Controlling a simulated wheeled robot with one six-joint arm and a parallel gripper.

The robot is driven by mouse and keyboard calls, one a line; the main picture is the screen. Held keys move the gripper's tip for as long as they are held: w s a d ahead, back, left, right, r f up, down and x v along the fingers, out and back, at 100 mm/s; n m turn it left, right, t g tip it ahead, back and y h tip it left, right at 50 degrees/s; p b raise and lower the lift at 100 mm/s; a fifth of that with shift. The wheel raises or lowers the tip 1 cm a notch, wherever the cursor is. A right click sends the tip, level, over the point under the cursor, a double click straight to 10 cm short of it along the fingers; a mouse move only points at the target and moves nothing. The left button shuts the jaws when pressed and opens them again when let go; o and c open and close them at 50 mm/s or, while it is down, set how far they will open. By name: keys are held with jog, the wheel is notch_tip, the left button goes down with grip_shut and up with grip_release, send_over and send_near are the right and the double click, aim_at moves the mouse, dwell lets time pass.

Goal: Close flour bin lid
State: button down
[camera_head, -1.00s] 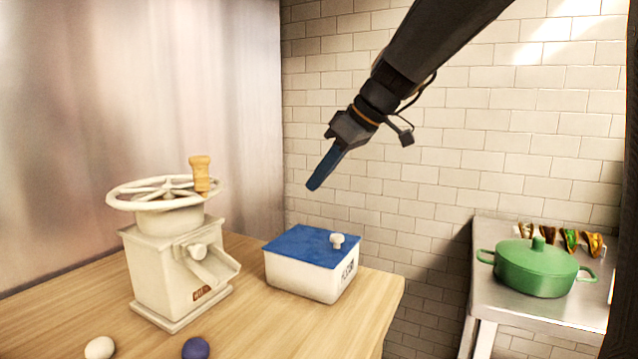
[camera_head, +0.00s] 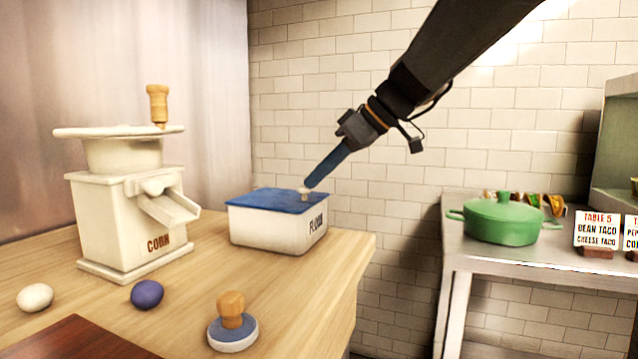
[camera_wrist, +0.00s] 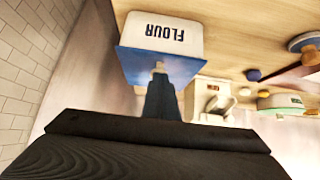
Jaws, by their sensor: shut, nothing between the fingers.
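The flour bin (camera_head: 272,228) is a white box marked FLOUR on the wooden counter. Its blue lid (camera_head: 262,199) lies flat across the top, with a small pale knob (camera_head: 304,194). The bin (camera_wrist: 172,36), lid (camera_wrist: 190,66) and knob (camera_wrist: 159,67) also show in the wrist view. My gripper (camera_head: 312,182) reaches down from the upper right. Its blue fingers are shut and empty, with the tips right at the knob. In the wrist view the fingertips (camera_wrist: 160,78) overlap the knob's lower part; I cannot tell whether they touch it.
A white corn grinder (camera_head: 125,220) stands left of the bin. A white ball (camera_head: 35,297), a blue ball (camera_head: 147,294) and a wooden-handled press (camera_head: 232,325) lie in front. A green pot (camera_head: 503,221) stands on a metal table at right. Tiled wall stands behind.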

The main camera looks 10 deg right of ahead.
aim_at(310, 201)
jog(key=shift+s+d+f+t+y+b, duration=0.15)
jog(key=shift+f+y+b, duration=0.1)
jog(key=shift+f+b, duration=0.35)
jog(key=shift+s+d+f+t+y+b, duration=0.1)
jog(key=shift+d+f+y+b, duration=0.1)
jog(key=shift+f+b, duration=0.35)
jog(key=shift+s+d+f+t+y+b, duration=0.15)
jog(key=shift+f+y+b, duration=0.1)
jog(key=shift+f+b, duration=0.35)
jog(key=shift+a, duration=0.1)
jog(key=shift+r, duration=0.1)
notch_tip(310, 201, up, 5)
jog(key=p, duration=0.2)
jog(key=s+d+f, duration=0.3)
jog(key=s+d, duration=0.2)
jog(key=d, duration=0.3)
jog(key=shift+s+d, duration=0.15)
